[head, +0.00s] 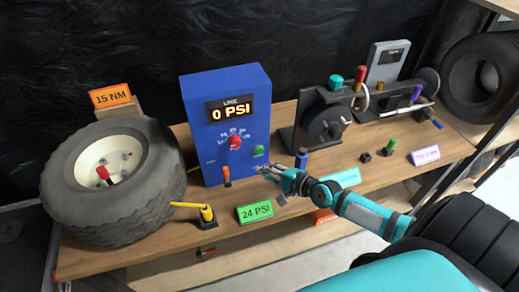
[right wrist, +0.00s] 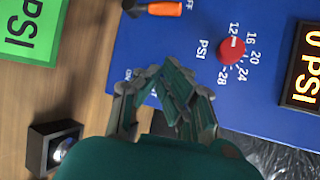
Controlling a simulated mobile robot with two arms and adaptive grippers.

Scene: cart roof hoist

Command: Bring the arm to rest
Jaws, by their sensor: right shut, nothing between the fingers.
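My right arm reaches in from the right in the head view. Its teal and grey gripper (head: 270,172) is in front of the lower right part of the blue box (head: 196,110), above the bench. In the right wrist view the gripper's fingers (right wrist: 165,75) are closed together with nothing between them. They are over the blue panel, beside the red knob (right wrist: 231,50). The box's display (head: 231,112) reads 0 PSI. The green button (head: 258,152) is just above the gripper in the head view. My left gripper is not in view.
A wheel (head: 145,190) lies on the bench at left, near a yellow-handled tool (head: 190,205). The green 24 PSI card (head: 254,212) is in front of the box. A blue-topped post (head: 301,158) stands close behind my gripper. A black machine (head: 318,122) stands to the right.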

